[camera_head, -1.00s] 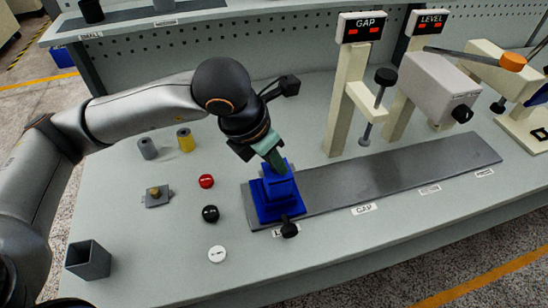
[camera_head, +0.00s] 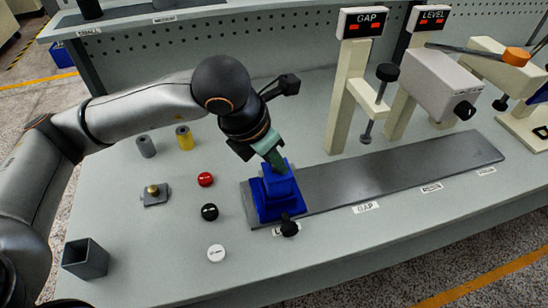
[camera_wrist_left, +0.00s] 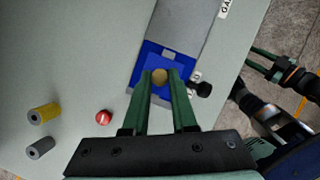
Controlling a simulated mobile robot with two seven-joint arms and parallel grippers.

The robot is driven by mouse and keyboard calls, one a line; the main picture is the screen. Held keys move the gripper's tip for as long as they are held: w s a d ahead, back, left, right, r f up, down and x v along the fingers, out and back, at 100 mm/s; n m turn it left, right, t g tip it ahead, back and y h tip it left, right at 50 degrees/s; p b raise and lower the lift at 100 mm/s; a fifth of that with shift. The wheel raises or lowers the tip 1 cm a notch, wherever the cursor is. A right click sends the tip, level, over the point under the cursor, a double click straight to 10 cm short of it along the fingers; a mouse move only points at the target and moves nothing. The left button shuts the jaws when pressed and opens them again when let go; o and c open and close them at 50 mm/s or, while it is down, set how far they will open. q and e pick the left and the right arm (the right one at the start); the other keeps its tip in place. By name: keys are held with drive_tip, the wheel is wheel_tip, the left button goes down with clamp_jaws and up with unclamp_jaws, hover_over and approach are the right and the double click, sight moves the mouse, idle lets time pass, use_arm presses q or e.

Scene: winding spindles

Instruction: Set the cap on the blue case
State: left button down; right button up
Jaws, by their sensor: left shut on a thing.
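The blue case (camera_head: 272,209) stands at the left end of the long grey plate, a narrower blue part on its wider base. Its blue base also shows in the left wrist view (camera_wrist_left: 145,91). My left gripper (camera_head: 276,162) points down onto the top of the blue stack. In the left wrist view its green fingers are closed around a round brass knob (camera_wrist_left: 159,76), which I take to be the cap's. The fingers hide the cap's edges, so I cannot tell whether it touches the case. My right gripper (camera_wrist_left: 254,60) is apart from the case, its fingers apart and empty.
A black knob (camera_head: 289,228) sits at the case's front. Red (camera_head: 205,180), black (camera_head: 209,212) and white (camera_head: 216,253) discs lie left of it. A grey piece with a brass knob (camera_head: 155,194) and an open grey box (camera_head: 85,259) stand further left. The GAP post (camera_head: 345,105) stands behind the plate.

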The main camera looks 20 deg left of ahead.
use_arm(q)
drive_tip(key=shift+f, duration=0.15)
drive_tip(key=c, duration=0.6)
unclamp_jaws()
drive_tip(key=shift+c, duration=0.2)
drive_tip(key=v, duration=1.2)
drive_tip(key=shift+r, duration=0.25)
drive_tip(key=shift+a, duration=0.1)
